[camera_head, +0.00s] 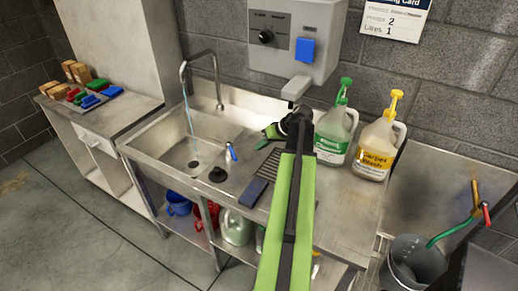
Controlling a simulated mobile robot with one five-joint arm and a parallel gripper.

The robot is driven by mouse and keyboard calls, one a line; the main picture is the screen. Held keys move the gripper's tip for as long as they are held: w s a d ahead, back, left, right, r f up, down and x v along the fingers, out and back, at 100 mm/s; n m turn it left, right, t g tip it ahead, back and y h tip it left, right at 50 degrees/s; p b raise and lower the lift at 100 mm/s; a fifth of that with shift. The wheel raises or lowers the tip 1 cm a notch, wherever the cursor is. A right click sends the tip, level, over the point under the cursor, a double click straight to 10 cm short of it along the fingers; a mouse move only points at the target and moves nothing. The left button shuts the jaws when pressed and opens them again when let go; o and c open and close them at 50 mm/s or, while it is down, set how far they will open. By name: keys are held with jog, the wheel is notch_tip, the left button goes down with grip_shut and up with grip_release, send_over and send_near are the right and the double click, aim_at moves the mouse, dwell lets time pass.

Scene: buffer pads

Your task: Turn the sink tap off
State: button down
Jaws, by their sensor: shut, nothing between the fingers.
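The sink tap (217,80) is a grey gooseneck spout at the back of the metal sink (150,152). A thin stream of water (190,116) runs from its spout into the basin near the drain.
A grey wall unit (296,40) with a knob hangs behind the sink. A green-capped jug (334,135) and a yellow-capped jug (378,140) stand right of my arm. A dark block (253,191) lies on the drainer. A bucket (414,262) stands lower right. Floor is clear at left.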

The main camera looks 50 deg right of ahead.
aim_at(232, 153)
jog(key=b+x, duration=0.4)
jog(key=x, duration=0.3)
jog(key=shift+s+d+f, duration=0.1)
jog(key=shift+s, duration=0.15)
jog(key=w+a, duration=0.1)
jog(key=w+a+r+p, duration=0.1)
jog(key=a, duration=0.1)
jog(key=shift+r, duration=0.25)
jog(key=shift+w+a, duration=0.15)
jog(key=shift+a, duration=0.05)
jog(key=shift+d, duration=0.1)
